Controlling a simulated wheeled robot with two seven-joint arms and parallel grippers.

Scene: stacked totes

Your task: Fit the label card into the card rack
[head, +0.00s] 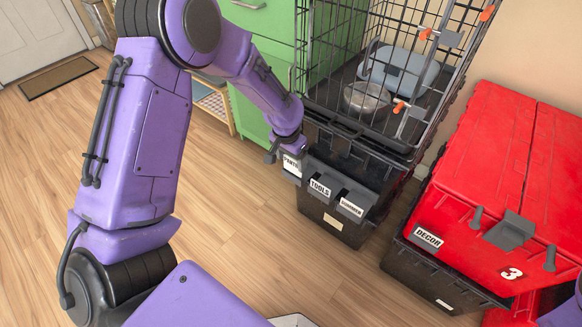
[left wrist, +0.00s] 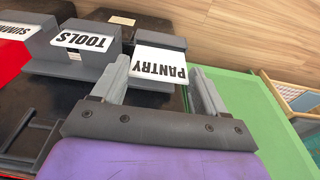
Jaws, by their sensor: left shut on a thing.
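The label card, white and reading PANTRY, shows in the head view (head: 292,165) and in the left wrist view (left wrist: 160,64). My left gripper (head: 285,147) is shut on it, with one finger at each side edge in the left wrist view (left wrist: 160,88). The card is at the left end of the grey card rack (head: 343,180) on the front of the black tote stack. The rack also shows in the left wrist view (left wrist: 70,68). I cannot tell how deep the card sits in its slot. My right gripper is not in view.
The rack's other cards read TOOLS (head: 320,187) and SUMMER (head: 351,207). A wire crate (head: 395,55) stands on the black tote (head: 335,222). Red-lidded totes (head: 480,170) stand at right, a green cabinet (head: 265,60) behind.

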